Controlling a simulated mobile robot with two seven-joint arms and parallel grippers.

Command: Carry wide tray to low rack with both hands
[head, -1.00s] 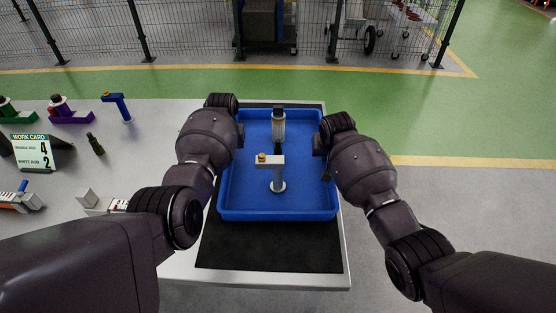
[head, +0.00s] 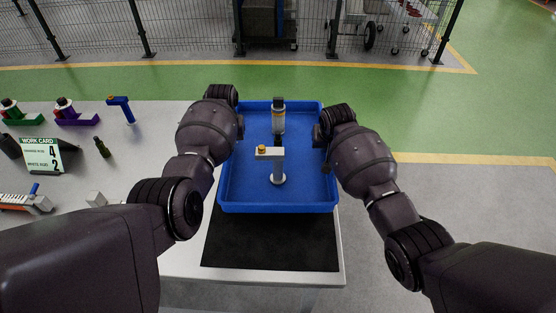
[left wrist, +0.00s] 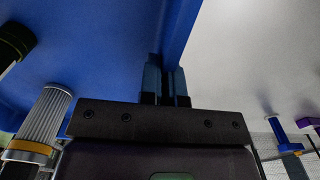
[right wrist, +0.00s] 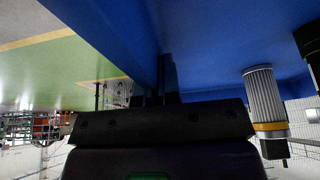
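The wide tray (head: 240,190) is blue and lies between my two arms in the head view, over a black mat (head: 270,245) on the table. My left gripper (left wrist: 165,85) is shut on the tray's left wall, one finger each side. My right gripper (right wrist: 164,82) is shut on its right wall. In the head view the fingertips are hidden by my wrists. The tray looks slightly raised, but its underside is hidden.
The white table (head: 185,262) carries a work card (head: 42,155), a blue-topped tool (head: 121,108), a dark bottle (head: 102,147) and coloured holders on the left. A mesh fence (head: 190,30) stands behind. Open floor (head: 470,190) lies to the right. I cannot make out a low rack.

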